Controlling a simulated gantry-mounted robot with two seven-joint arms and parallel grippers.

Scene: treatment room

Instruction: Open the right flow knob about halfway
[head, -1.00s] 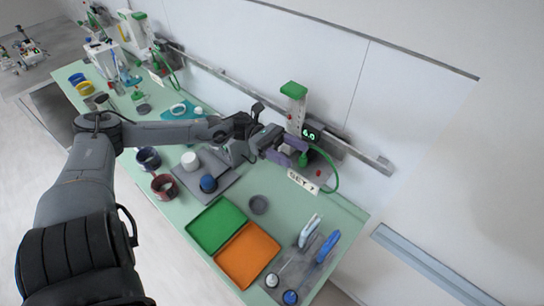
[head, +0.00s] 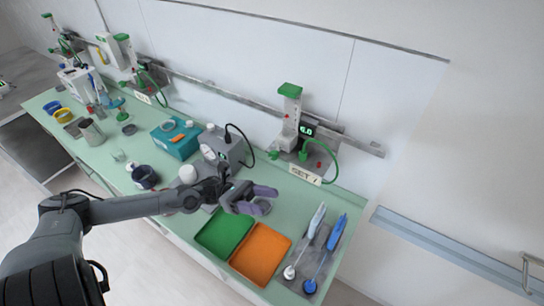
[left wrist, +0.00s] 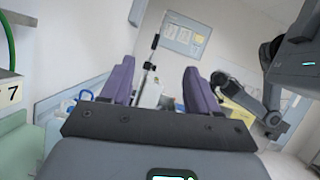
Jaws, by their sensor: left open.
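The right flow unit (head: 290,112) is a pale tower with a green top on the wall rail at the bench's back. Its display (head: 306,131) reads 6.0. A green knob-like part (head: 274,155) shows at its lower left; its exact turn cannot be read. A sign (head: 304,175) stands in front; part of it, a "7", shows in the left wrist view (left wrist: 11,94). My left gripper (head: 272,201) is open and empty, in front of the unit and apart from it, over the bench. Its purple fingers also show in the left wrist view (left wrist: 159,72). My right gripper is not recognisable in either view.
A green tray (head: 224,232), an orange tray (head: 260,254) and a grey mat (head: 322,262) with blue and white tools lie below my gripper. A grey box (head: 231,147) and a teal box (head: 176,139) stand left. Another flow unit (head: 124,52) is farther left.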

